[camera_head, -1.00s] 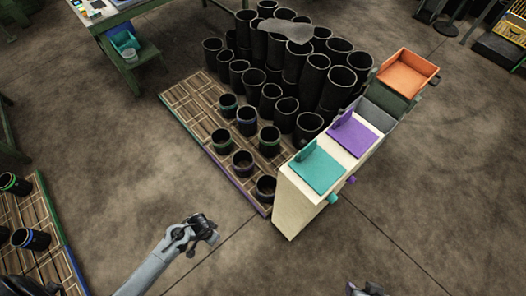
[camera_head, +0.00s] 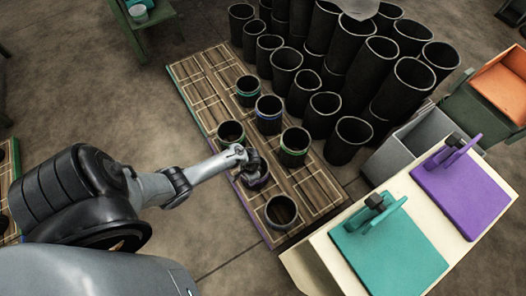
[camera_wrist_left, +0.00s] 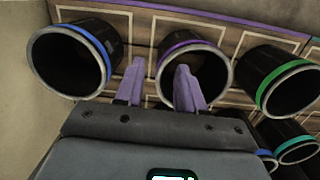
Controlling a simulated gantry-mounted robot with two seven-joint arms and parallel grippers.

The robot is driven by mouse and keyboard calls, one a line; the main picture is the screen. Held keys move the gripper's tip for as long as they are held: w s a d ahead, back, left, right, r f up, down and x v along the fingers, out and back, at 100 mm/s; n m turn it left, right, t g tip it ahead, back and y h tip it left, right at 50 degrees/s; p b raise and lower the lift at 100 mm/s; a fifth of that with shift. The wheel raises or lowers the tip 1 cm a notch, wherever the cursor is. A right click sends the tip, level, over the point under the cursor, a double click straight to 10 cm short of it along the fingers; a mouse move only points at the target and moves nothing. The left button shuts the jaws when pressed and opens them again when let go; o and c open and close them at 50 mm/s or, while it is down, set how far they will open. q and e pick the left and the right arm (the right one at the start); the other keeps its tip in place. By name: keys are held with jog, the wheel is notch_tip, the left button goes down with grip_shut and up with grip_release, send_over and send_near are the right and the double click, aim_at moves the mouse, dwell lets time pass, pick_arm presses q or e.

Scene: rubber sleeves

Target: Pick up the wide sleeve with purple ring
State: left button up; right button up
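The sleeve with the purple ring (camera_wrist_left: 212,62) is black and open-mouthed, in the middle of the left wrist view. My left gripper (camera_wrist_left: 160,66) has two purple fingers spread apart. One finger overlaps the sleeve's mouth and the other is left of its rim; whether they touch it I cannot tell. In the head view my left gripper (camera_head: 252,168) is over the pallet and hides most of this sleeve. A blue-ringed sleeve (camera_wrist_left: 72,62) stands to the left in the wrist view and a green-ringed one (camera_wrist_left: 285,82) to the right. My right gripper is not in view.
The wooden pallet (camera_head: 222,85) carries several ringed sleeves close together. Many tall black sleeves (camera_head: 350,45) stand behind. A pale cabinet with a teal panel (camera_head: 390,255) and a purple panel (camera_head: 465,195) is at the right.

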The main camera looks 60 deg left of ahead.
pick_arm(q)
jog(key=shift+t, duration=0.3)
jog(key=w+f+b, duration=0.3)
jog(key=w, duration=0.1)
jog(key=shift+a+f, duration=0.35)
jog(key=shift+f, duration=0.05)
jog(key=w+f+b, duration=0.1)
jog(key=w+b, duration=0.1)
jog(key=b, duration=0.1)
jog(key=shift+d+f, duration=0.4)
notch_tip(320, 180, down, 4)
jog(key=b, duration=0.3)
jog(key=shift+a+b, duration=0.1)
jog(key=shift+b, duration=0.2)
jog(key=shift+f+b, duration=0.35)
jog(key=shift+f, duration=0.1)
jog(key=shift+w+f, duration=0.1)
jog(key=shift+f, duration=0.05)
jog(key=shift+a+f+b, duration=0.1)
jog(key=shift+f+b, duration=0.3)
jog(key=shift+b, duration=0.15)
notch_tip(320, 180, down, 4)
jog(key=b, duration=0.3)
jog(key=shift+b, duration=0.4)
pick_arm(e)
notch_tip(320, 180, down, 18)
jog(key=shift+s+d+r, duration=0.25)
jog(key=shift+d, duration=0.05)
pick_arm(q)
grip_shut()
